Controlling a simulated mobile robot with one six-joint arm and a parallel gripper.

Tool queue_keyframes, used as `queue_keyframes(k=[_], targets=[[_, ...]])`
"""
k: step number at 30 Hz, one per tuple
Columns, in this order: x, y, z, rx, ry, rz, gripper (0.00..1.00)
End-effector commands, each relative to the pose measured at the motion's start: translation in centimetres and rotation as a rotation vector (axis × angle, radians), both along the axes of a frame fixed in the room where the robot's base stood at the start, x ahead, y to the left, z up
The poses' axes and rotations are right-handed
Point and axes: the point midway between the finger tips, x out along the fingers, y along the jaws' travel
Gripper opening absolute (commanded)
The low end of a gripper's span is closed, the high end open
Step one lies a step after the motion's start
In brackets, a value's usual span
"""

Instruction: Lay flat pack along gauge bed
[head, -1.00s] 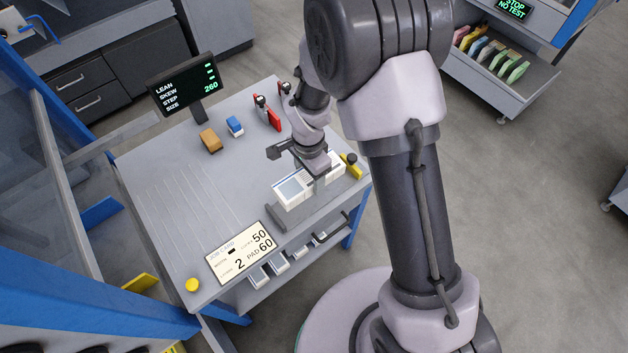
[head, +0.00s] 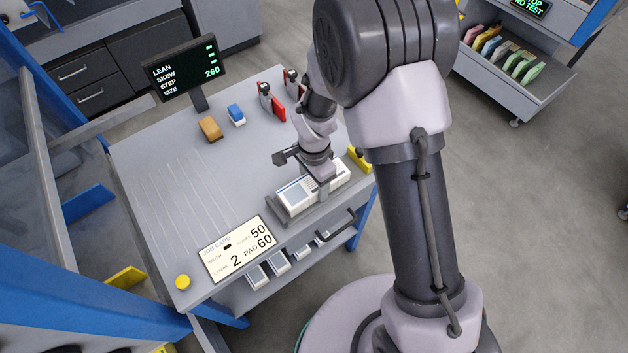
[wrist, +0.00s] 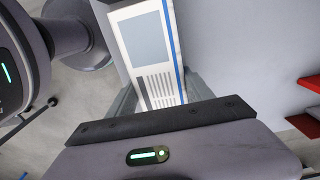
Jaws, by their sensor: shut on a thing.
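The pack (head: 298,194) is a white printed block with a grey-blue panel and a blue edge stripe. It lies flat and lengthwise along the grey gauge bed (head: 277,208) at the table's front right edge. I cannot tell whether the pack's underside fully touches the bed.
A display (head: 184,71) reads LEAN, SKEW, STEP and SIZE 260. A job card (head: 238,249) lies at the front edge, with a yellow button (head: 183,282) left of it. Brown (head: 210,128) and blue (head: 236,114) blocks and red clamps (head: 272,103) stand behind. The table's left half is clear.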

Motion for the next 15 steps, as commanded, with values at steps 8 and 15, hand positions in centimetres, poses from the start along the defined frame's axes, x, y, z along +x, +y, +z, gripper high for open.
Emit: queue_keyframes(k=[8, 15], targets=[[0.03, 0.01, 0.13, 0.001, -0.001, 0.0, 0.0], [0.03, 0.01, -0.31, 0.001, -0.001, 0.0, 0.0]])
